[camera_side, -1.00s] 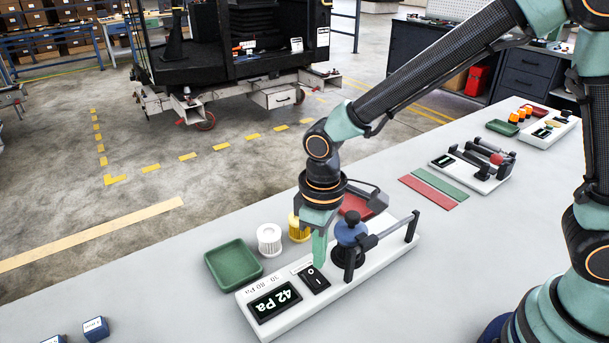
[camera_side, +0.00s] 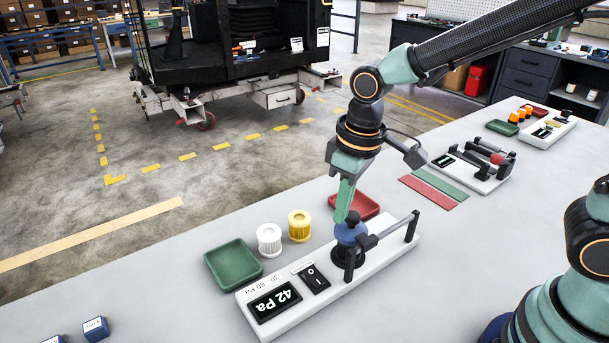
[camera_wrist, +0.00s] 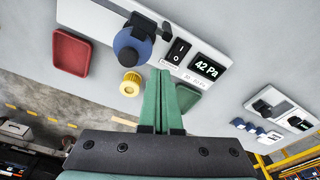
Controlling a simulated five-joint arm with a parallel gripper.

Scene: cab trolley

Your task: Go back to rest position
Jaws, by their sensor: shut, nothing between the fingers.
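My gripper (camera_side: 343,217) is shut and empty, its green fingers pointing down in the side view, above and just behind the blue-capped part of the test stand. The fingers (camera_wrist: 163,75) also show together in the wrist view. The white test stand (camera_side: 391,245) carries a display (camera_side: 274,303) reading 42 Pa, a black rocker switch (camera_side: 315,279) and a dark clamp bar (camera_side: 388,235). The blue round part (camera_side: 350,233) sits in its holder; it also shows in the wrist view (camera_wrist: 128,42).
A white filter (camera_side: 269,240) and a yellow filter (camera_side: 299,226) stand behind the stand. A green tray (camera_side: 233,265) and a red tray (camera_side: 362,205) lie near them. Blue boxes (camera_side: 96,329) are at front left. Another white fixture (camera_side: 480,175) stands further right.

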